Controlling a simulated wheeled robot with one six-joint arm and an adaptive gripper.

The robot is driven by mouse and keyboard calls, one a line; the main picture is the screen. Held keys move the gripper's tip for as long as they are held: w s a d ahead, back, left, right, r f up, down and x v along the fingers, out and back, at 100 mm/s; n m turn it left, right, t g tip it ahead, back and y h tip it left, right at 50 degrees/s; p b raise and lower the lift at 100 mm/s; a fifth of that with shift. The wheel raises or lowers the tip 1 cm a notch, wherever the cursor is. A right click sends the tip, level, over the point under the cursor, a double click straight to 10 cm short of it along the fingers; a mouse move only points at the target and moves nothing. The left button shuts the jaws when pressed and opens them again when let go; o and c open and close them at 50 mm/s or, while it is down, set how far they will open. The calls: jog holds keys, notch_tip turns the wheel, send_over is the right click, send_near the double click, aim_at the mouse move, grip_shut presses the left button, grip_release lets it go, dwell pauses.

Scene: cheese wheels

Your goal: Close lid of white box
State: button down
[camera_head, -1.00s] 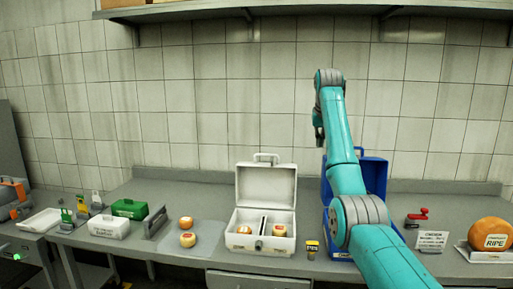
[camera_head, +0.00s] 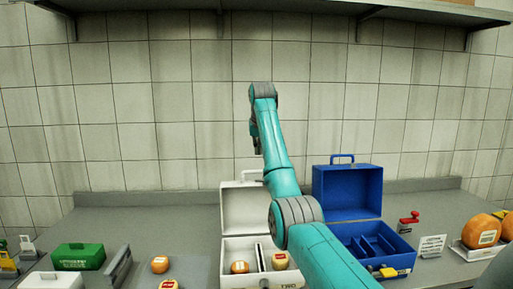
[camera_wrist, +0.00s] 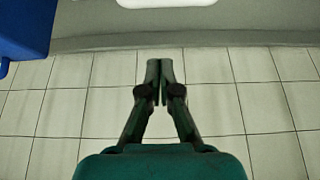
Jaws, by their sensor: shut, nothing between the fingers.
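The white box (camera_head: 232,250) stands on the counter with its lid (camera_head: 240,212) raised upright at the back, so it is open. A divider splits its inside, with an orange cheese wheel (camera_head: 239,267) left of it and another cheese wheel (camera_head: 280,261) right of it. My arm hides part of the box's right side. My gripper (camera_head: 257,150) is above and behind the lid, near the tiled wall, apart from the box. In the wrist view my gripper (camera_wrist: 159,66) is shut and empty; a white edge (camera_wrist: 166,3) shows at the top.
A blue box (camera_head: 347,192) stands open right of the white box, with a yellow item (camera_head: 388,272) at its front. A green box (camera_head: 78,257) is further left. A shelf (camera_head: 290,8) hangs above.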

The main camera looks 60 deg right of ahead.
jog(key=shift+s+a+f, duration=0.15)
jog(key=shift+f, duration=0.9)
jog(key=shift+s+a+f, duration=0.1)
jog(key=shift+f, duration=0.95)
jog(key=shift+s+a+f, duration=0.15)
jog(key=shift+f, duration=0.9)
